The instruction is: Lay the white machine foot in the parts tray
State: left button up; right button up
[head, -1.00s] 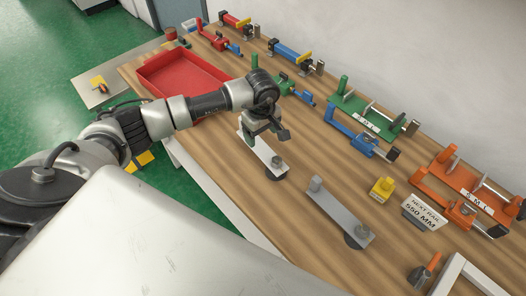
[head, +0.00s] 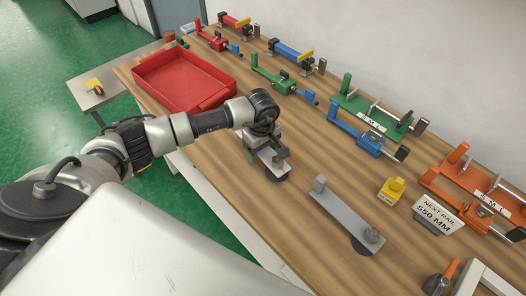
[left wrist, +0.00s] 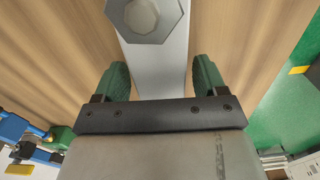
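The white machine foot (left wrist: 160,62), a flat pale bar with a hex-headed bolt, lies on the wooden bench, partly hidden by my left gripper in the head view. Its dark round pad (head: 279,178) shows below the gripper. My left gripper (head: 271,156) is directly over the bar. In the left wrist view its green fingers (left wrist: 160,75) stand open on either side of the bar, with small gaps showing. The red parts tray (head: 232,93) stands at the bench's far left and looks empty from here. My right gripper is out of view.
A similar grey foot (head: 340,213) lies to the right of the white one. A yellow block (head: 391,190) and a "NEXT RAIL 550 MM" sign (head: 437,215) stand beyond it. Red, blue, green and orange fixtures line the wall side. Bare bench lies between foot and tray.

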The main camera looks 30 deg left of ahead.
pick_arm(q)
jog(key=c, duration=1.2)
jog(key=shift+w+r, duration=0.1)
jog(key=shift+r, duration=0.05)
jog(key=shift+r, duration=0.1)
jog(key=shift+r+p, duration=0.95)
jog(key=shift+r, duration=0.45)
jog(key=shift+r+p, duration=2.15)
jog(key=shift+r, duration=1.75)
jog(key=shift+a, duration=0.1)
